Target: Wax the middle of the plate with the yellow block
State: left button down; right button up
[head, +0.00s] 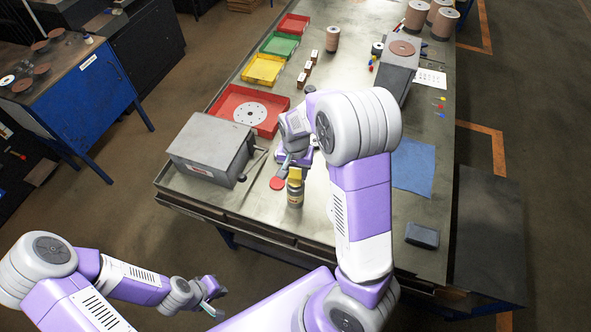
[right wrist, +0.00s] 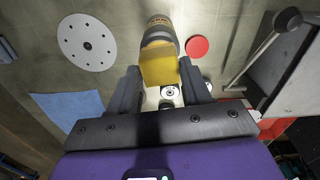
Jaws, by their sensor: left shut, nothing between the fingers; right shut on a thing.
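My right gripper (head: 296,165) is shut on the yellow block (head: 295,175). In the right wrist view the yellow block (right wrist: 160,66) sticks out beyond the fingertips (right wrist: 162,84). The block is close to a small brown tin (head: 295,194); I cannot tell whether they touch. A pale round plate (right wrist: 87,42) with a ring of holes lies flat on the table in the right wrist view, apart from the block. My arm mostly hides that spot in the head view. My left gripper (head: 213,292) is shut and empty, off the table's near side.
Another holed disc (head: 250,114) lies in a red tray (head: 226,108). A grey box with a lever (head: 207,146) stands left of the tin. A red disc (head: 277,183) lies beside the tin. A blue cloth (head: 413,165) and dark block (head: 422,235) lie at the right.

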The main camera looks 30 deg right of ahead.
aim_at(295, 174)
notch_tip(295, 174, up, 7)
jog(key=p, duration=0.6)
dwell(0.4)
